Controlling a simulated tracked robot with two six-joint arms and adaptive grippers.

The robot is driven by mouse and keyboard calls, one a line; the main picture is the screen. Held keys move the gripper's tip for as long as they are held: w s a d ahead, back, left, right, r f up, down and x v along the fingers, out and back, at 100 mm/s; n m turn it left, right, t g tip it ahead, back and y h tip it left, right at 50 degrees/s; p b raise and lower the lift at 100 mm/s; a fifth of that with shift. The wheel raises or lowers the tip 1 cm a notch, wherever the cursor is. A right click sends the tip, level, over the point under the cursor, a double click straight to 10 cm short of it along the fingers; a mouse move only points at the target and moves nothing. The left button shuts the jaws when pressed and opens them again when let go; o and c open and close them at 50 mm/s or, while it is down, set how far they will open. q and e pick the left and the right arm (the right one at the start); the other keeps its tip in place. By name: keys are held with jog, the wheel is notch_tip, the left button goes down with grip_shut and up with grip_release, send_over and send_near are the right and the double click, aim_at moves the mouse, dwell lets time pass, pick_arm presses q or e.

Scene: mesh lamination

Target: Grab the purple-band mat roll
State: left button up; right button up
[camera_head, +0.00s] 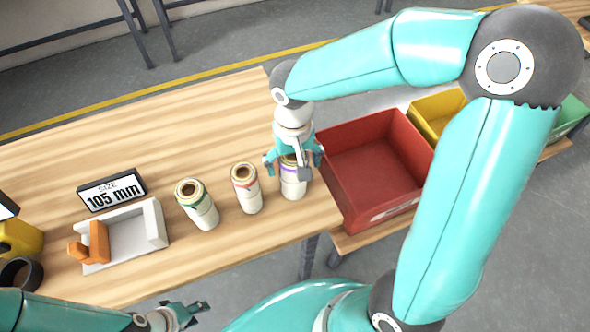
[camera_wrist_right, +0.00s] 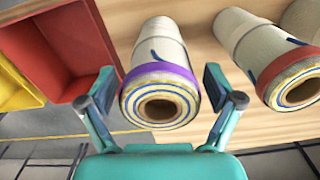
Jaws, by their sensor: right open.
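The purple-band mat roll (camera_head: 292,182) stands upright near the right end of the wooden table, beside the red bin. In the right wrist view its purple band (camera_wrist_right: 159,78) and coiled end lie between the fingers. My right gripper (camera_head: 294,170) is open around the roll, one finger on each side; in the wrist view the right gripper (camera_wrist_right: 160,95) shows gaps between its fingers and the roll. A red-band roll (camera_head: 246,188) and a green-band roll (camera_head: 197,204) stand to the left. My left gripper (camera_head: 186,313) is at the bottom, away from the rolls; its opening is unclear.
A red bin (camera_head: 338,190) stands just right of the roll, with yellow (camera_head: 437,108) and green (camera_head: 574,112) bins beyond. A white tray (camera_head: 152,225) with an orange block and a "105 mm" sign (camera_head: 111,190) are at the left. The table behind the rolls is clear.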

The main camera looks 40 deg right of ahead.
jog(key=shift+f, duration=0.3)
jog(key=c, duration=1.4)
jog(key=shift+r, duration=0.15)
